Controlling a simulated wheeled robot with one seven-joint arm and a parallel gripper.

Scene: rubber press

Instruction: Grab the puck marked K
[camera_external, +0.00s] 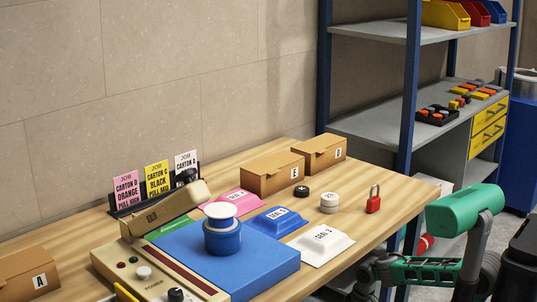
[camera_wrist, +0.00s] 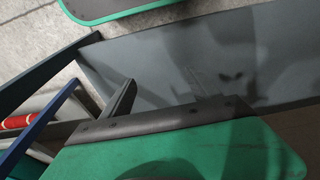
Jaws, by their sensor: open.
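A small black puck (camera_external: 301,192) with a pale mark lies on the wooden table, in front of the cardboard boxes; its letter is too small to read. To its right stands a short stack of pale and grey round pieces (camera_external: 329,203), whose top mark I cannot read surely. My gripper (camera_external: 366,274) is low beside the table's right front edge, apart from both, open and partly hidden. The wrist view shows mostly my own green and dark parts and grey surfaces, with no puck.
Box E (camera_external: 272,175) and another box (camera_external: 319,154) stand behind. A grey shelf unit (camera_external: 385,128) is at right.

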